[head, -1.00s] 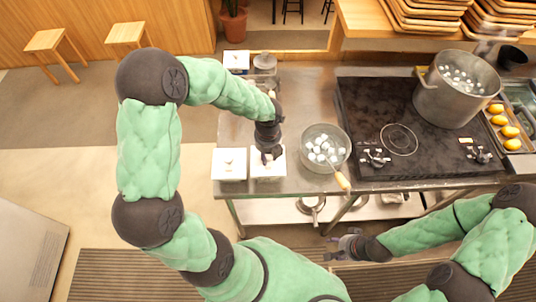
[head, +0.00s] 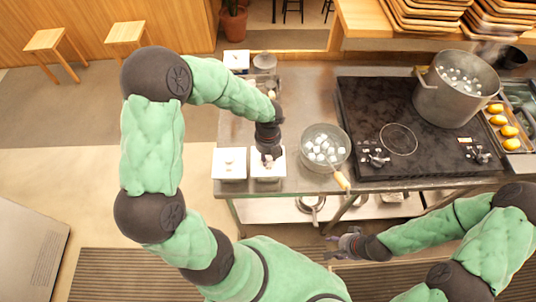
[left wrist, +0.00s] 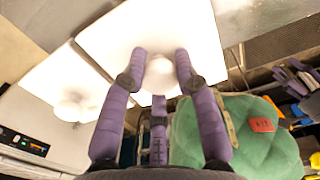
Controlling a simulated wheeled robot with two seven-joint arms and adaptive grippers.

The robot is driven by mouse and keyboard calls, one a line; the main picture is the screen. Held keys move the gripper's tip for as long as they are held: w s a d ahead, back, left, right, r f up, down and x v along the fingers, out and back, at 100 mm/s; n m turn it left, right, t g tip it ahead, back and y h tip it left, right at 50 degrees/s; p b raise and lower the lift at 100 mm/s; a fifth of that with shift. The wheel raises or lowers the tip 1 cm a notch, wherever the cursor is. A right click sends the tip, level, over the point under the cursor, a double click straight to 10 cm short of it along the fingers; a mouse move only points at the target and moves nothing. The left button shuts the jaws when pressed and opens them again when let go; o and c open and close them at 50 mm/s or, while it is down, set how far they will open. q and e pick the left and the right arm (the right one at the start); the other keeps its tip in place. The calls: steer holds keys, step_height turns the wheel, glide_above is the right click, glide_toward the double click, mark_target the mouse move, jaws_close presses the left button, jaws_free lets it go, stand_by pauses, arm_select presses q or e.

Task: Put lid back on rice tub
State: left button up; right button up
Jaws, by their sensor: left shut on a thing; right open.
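Two white square tubs with knobbed lids stand side by side at the front left of the metal counter. My left gripper (head: 267,158) is over the right lid (head: 280,173). In the left wrist view, the purple fingers (left wrist: 161,62) are shut on the white knob of this lid (left wrist: 118,38). The left lid (head: 229,172) has a free knob, and it also shows in the left wrist view (left wrist: 48,82). Which tub holds rice cannot be told, nor whether the held lid is seated. My right gripper (head: 347,242) is open and empty in front of the counter.
A black stove (head: 390,110) bears a large pot (head: 457,98). A tray of yellow items (head: 513,144) lies far right. The counter behind the lids is partly clear.

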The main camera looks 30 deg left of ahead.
stand_by(0.3)
arm_select(q)
steer(key=o, duration=1.8)
steer(key=shift+r, duration=0.15)
steer(key=shift+r+p, duration=3.4)
steer(key=shift+p, duration=0.2)
jaws_close()
